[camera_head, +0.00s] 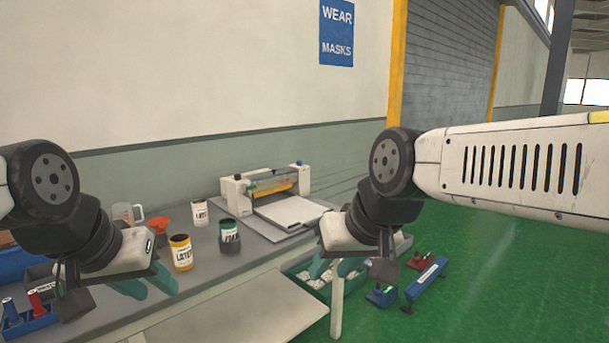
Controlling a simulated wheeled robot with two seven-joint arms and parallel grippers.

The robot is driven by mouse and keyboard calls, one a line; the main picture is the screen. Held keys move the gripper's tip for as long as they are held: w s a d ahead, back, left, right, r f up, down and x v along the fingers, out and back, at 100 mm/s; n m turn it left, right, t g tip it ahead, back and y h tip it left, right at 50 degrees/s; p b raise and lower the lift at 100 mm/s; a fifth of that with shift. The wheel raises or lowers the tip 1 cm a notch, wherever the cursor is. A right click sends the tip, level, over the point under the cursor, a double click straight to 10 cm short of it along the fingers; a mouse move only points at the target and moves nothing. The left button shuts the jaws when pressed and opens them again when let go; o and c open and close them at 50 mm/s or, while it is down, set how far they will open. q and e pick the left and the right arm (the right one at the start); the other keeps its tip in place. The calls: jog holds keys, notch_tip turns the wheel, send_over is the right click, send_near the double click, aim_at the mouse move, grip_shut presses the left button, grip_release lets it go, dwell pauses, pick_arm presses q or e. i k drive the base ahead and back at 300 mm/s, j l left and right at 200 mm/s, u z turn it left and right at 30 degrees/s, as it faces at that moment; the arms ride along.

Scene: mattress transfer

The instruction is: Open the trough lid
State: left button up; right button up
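A white machine (238,193) with a long trough between two end blocks stands at the back of the workbench. A dark, partly clear strip (270,177), which looks like the trough lid, lies across the top, with yellow showing below it. I cannot tell exactly how the lid sits. My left gripper (148,285) is over the bench's front left part, its teal fingers apart and empty. My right gripper (331,269) is to the right and in front of the machine, its teal fingers apart and empty. Neither gripper touches the machine.
A flat white plate (290,212) extends from the machine's front. A yellow can (181,252), a dark-and-white can (229,236), a white can (200,212), an orange funnel (160,225) and a clear jug (125,213) stand left of it. A blue rack (425,284) is on the right.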

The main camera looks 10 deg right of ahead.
aim_at(282, 170)
jog(key=z, duration=0.15)
jog(key=i+u, duration=0.15)
jog(key=u, duration=0.4)
jog(key=i+l+u, duration=0.35)
jog(key=l, duration=0.25)
jog(key=i+l+u, duration=0.15)
jog(key=i+l, duration=0.15)
jog(key=i+l+u, duration=0.2)
jog(key=l, duration=0.2)
jog(key=i+l, duration=0.15)
jog(key=l, duration=0.15)
jog(key=i+l, duration=0.15)
jog(key=l, duration=0.2)
jog(key=i+l, duration=0.15)
jog(key=l, duration=0.15)
jog(key=i+l, duration=0.15)
jog(key=l, duration=0.15)
